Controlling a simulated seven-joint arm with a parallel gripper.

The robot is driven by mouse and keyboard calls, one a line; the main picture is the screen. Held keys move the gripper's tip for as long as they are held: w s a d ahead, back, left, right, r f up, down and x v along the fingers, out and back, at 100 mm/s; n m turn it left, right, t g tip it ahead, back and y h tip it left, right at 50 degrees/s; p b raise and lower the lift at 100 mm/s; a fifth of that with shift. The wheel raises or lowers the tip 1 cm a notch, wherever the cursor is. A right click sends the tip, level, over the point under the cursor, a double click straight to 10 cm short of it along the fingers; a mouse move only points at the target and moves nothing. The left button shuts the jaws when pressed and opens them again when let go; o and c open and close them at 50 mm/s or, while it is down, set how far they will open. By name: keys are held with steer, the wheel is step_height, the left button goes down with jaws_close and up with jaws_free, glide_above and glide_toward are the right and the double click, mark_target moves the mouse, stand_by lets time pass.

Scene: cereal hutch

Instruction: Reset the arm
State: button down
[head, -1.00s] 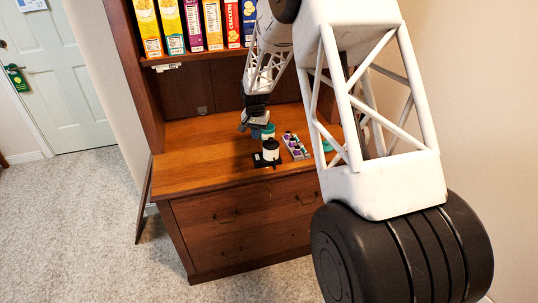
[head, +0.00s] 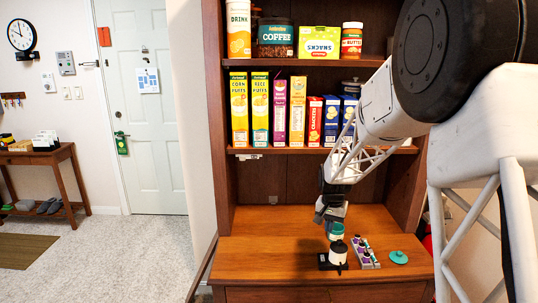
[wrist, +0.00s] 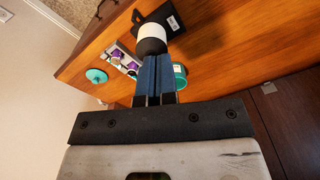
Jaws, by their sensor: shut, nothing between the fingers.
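My gripper (head: 328,214) is in front of the hutch, above the wooden counter (head: 270,232). In the wrist view its blue fingers (wrist: 157,62) are together, with nothing between them. Just past the fingertips in that view is a white and black grinder-like device (wrist: 151,38) on a black base (wrist: 172,17). The device also stands upright on the counter in the head view (head: 338,253). A teal-topped container (head: 336,232) stands behind it, beneath my gripper; part of it shows beside the fingers in the wrist view (wrist: 180,77). I cannot tell whether the fingers touch anything.
A tray of purple-topped capsules (head: 364,253) and a teal lid (head: 398,257) lie right of the device. Cereal boxes (head: 260,108) fill the middle shelf, with coffee (head: 275,38) and snacks (head: 319,41) above. The counter's left part is clear.

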steer(key=s+a+r+n+t, duration=0.1)
steer(key=s+r, duration=0.6)
steer(key=s, duration=0.4)
steer(key=s+r+n, duration=0.1)
steer(key=s+r, duration=0.5)
steer(key=s, duration=0.5)
steer(key=s+a+r+n+t, duration=0.1)
steer(key=s+n, duration=0.1)
steer(key=s, duration=2.1)
steer(key=shift+s+r+n, duration=0.25)
steer(key=shift+s+n, duration=0.1)
steer(key=shift+n, duration=0.05)
steer(key=shift+w, duration=0.1)
